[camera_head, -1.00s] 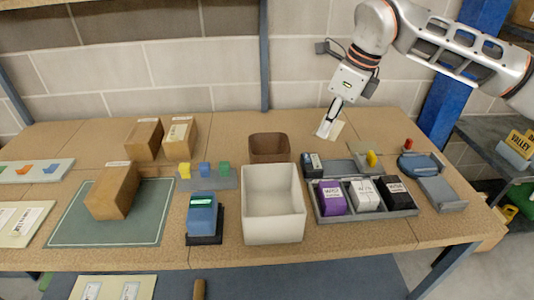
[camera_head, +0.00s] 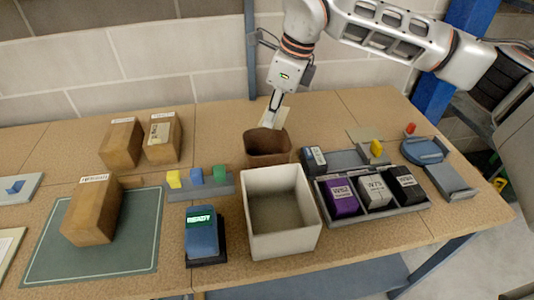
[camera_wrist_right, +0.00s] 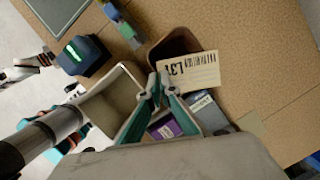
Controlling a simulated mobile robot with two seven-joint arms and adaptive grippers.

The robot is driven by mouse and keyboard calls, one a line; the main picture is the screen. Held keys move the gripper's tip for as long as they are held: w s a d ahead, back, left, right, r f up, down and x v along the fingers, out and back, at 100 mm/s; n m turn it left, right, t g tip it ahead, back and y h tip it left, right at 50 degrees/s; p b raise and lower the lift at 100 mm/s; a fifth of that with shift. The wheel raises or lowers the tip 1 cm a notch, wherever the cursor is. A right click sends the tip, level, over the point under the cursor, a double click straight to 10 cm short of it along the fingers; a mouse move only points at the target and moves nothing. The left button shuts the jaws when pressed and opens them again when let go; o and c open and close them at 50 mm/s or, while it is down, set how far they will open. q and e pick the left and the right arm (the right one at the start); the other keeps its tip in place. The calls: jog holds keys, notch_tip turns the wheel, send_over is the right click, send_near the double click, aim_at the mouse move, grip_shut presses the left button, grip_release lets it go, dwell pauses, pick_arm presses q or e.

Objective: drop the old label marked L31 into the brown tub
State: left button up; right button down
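The old label (camera_wrist_right: 190,72), a cream slip printed L31 with a barcode, is pinched between the fingertips of my right gripper (camera_wrist_right: 161,84). In the head view, my right gripper (camera_head: 272,104) points down at the back of the brown tub (camera_head: 267,158), with the label (camera_head: 280,116) hanging at its tips. In the right wrist view, the label overlaps the opening of the brown tub (camera_wrist_right: 168,46); its exact height above the rim is unclear. What seems to be my left gripper (camera_wrist_right: 42,60) shows small at the left of that view, its fingers unclear.
A larger cream bin (camera_head: 282,238) stands just in front of the tub. A grey tray (camera_head: 384,214) with purple, white and black boxes is to the right. A blue device reading READY (camera_head: 201,232) and coloured blocks (camera_head: 195,176) are to the left.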

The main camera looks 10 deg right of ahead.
jog(key=shift+f+b, duration=0.3)
jog(key=shift+f, duration=0.85)
jog(key=shift+w+f, duration=0.1)
jog(key=shift+f, duration=0.05)
jog(key=c, duration=2.2)
grip_release()
pick_arm(q)
jog(key=shift+w+r, duration=0.2)
jog(key=shift+w, duration=0.3)
pick_arm(e)
jog(key=v, duration=1.2)
